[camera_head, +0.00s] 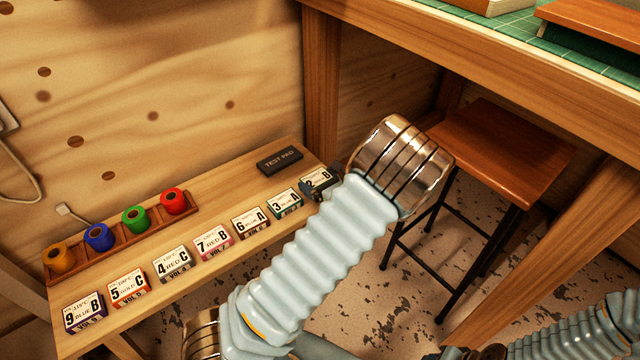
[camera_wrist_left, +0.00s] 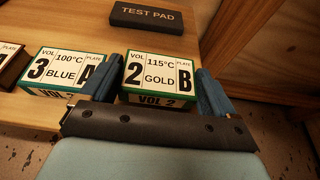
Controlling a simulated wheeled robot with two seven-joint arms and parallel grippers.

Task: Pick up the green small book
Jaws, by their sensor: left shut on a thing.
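The small book marked VOL 2, 115°C, GOLD, B (camera_wrist_left: 160,72) has a white label and green edges. It sits between the two blue fingers of my left gripper (camera_wrist_left: 157,85), which is shut on it. In the head view the left gripper (camera_head: 320,187) is at the right end of the row of books, and the book (camera_head: 319,178) is partly hidden by it. Whether the book touches the shelf is hard to tell. The book marked 3 BLUE A (camera_wrist_left: 62,72) has teal-green edges and lies just left of the gripper. A dark part at the bottom edge may be my right gripper (camera_head: 492,352).
Several other labelled books, such as 6 A (camera_head: 250,222), line the wooden shelf (camera_head: 215,195). A black TEST PAD (camera_head: 280,161) lies behind the gripper. A rack (camera_head: 120,237) holds coloured foil rolls. A stool (camera_head: 505,150) and a table leg (camera_head: 321,80) stand to the right.

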